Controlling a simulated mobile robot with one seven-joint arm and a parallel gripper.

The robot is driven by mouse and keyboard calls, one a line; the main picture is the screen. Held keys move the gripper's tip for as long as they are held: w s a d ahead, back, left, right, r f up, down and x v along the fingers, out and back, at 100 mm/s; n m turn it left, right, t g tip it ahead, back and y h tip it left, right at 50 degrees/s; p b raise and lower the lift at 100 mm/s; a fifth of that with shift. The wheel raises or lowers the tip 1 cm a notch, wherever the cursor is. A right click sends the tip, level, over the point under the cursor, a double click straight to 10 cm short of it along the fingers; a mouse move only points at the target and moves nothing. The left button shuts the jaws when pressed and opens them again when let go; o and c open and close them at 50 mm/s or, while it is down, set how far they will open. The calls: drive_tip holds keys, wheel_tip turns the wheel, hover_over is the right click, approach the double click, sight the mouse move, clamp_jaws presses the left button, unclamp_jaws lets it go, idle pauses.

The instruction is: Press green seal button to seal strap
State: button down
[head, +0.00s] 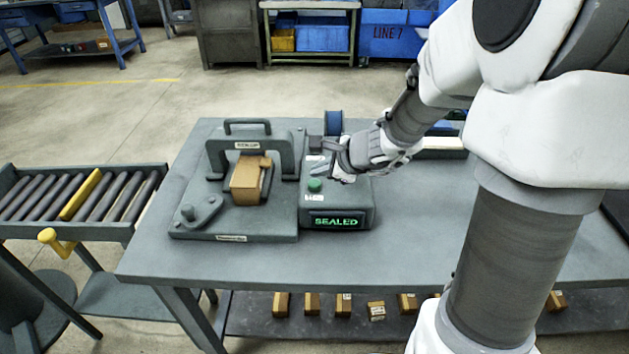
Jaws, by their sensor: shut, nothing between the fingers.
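The green seal button (315,185) sits on top of a grey control box (345,212) on the table. The box's front display (336,221) is lit green and reads "SEALED". My gripper (318,165) is shut and empty, just above and behind the button; I cannot tell whether it touches anything. A brown cardboard box (245,184) stands under the handled arch of the strapping machine (230,225), left of the control box. A strap on the carton is too small to make out clearly.
A roller conveyor (60,230) with a yellow handle (48,237) stands left of the table (430,230). A blue spool (333,122) is behind the control box. Several small cartons lie on the lower shelf (255,325). The table's front right is clear.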

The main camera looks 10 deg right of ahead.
sight(319, 185)
drive_tip(key=shift+r+p, duration=1.9)
drive_tip(key=shift+r, duration=0.5)
drive_tip(key=s+a+r+n+g+y, duration=0.1)
drive_tip(key=s+a+r+n+g, duration=0.1)
drive_tip(key=s+a+r+n, duration=0.65)
drive_tip(key=s+d+r+n+h, duration=0.1)
drive_tip(key=s+d+n+h, duration=0.1)
drive_tip(key=s+n, duration=0.4)
drive_tip(key=s+d+r+n+h, duration=0.2)
drive_tip(key=s+d+n, duration=0.3)
drive_tip(key=s, duration=0.5)
drive_tip(key=shift+d+r+n+g+h, duration=0.3)
drive_tip(key=shift+n+h, duration=0.3)
drive_tip(key=shift+n, duration=0.45)
